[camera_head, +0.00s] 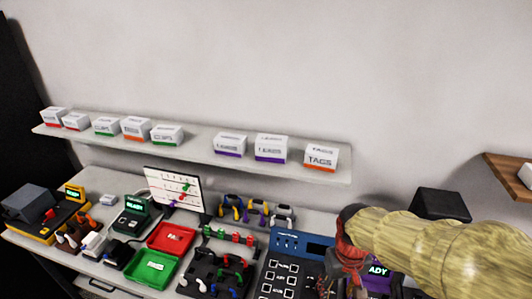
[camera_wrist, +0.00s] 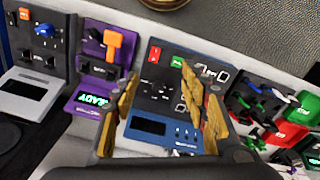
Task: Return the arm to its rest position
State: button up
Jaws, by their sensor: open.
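My arm (camera_head: 440,245), with a yellowish wood-like surface, reaches in from the right of the head view. My gripper (camera_head: 346,283) is at its end, low in the picture, over the right part of the bench; its fingertips are hard to make out there. In the wrist view my gripper (camera_wrist: 162,90) is open, its two wooden-looking fingers apart with nothing held between them. A blue panel device (camera_wrist: 160,128) with a dark screen and a red switch shows behind and between the fingers. It also shows in the head view (camera_head: 287,241), left of my gripper.
A purple device (camera_wrist: 88,100) reading READY stands beside the blue one. Red (camera_head: 171,238) and green (camera_head: 152,267) trays, cable racks and a chart board (camera_head: 174,188) fill the bench. A wall shelf (camera_head: 200,155) carries several labelled boxes. The wall above is clear.

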jog(key=s+r+m+t+b, duration=0.1)
jog(key=s+r+t+b, duration=0.4)
jog(key=s+b, duration=0.3)
jog(key=shift+d+r, duration=0.35)
jog(key=shift+r, duration=0.3)
jog(key=shift+c, duration=0.3)
dwell(1.2)
